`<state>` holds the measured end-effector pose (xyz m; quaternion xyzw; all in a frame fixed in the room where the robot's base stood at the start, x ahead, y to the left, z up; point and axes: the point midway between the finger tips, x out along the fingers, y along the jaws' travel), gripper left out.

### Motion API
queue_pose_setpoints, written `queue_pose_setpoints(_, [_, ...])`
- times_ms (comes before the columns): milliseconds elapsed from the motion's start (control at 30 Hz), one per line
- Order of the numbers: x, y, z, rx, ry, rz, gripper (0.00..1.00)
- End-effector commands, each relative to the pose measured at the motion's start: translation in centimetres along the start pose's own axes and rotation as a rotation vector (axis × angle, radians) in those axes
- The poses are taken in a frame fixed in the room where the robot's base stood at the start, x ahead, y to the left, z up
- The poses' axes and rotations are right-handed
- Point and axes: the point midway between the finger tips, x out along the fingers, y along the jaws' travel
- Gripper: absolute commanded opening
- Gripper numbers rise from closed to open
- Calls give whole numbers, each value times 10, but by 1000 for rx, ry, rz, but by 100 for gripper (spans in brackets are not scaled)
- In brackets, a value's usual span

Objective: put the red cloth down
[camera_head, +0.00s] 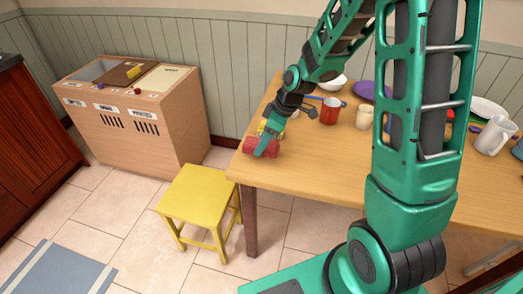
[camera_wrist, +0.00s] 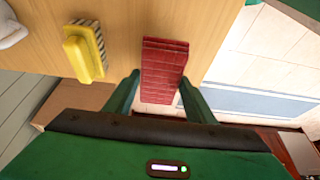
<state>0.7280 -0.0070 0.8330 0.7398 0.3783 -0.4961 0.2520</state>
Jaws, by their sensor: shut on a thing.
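The red cloth (camera_wrist: 163,62) is a folded, checked strip between the two green fingers of my gripper (camera_wrist: 160,80) in the wrist view. My gripper is shut on it. In the head view the red cloth (camera_head: 250,146) and my gripper (camera_head: 266,145) are at the left end of the wooden table (camera_head: 310,172), near its front left corner. The cloth is at or just above the tabletop; I cannot tell whether it touches. My fingers hide part of it in the head view.
A yellow brush (camera_wrist: 84,54) lies left of the cloth in the wrist view. A red mug (camera_head: 330,111), a cream mug (camera_head: 364,117) and a white jug (camera_head: 494,136) stand on the table. A yellow stool (camera_head: 198,194) and a wooden bin cabinet (camera_head: 130,105) stand left of it.

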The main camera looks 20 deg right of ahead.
Motion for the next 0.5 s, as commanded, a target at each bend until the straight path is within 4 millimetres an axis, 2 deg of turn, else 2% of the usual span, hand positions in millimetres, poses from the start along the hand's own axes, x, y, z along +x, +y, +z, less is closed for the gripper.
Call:
queue_pose_setpoints(133, [9,0,5,2,-1,-2,26])
queue_pose_setpoints(333, [33,0,15,2,-2,-2,26])
queue_pose_setpoints(500, [37,1,16,2,1,1,26])
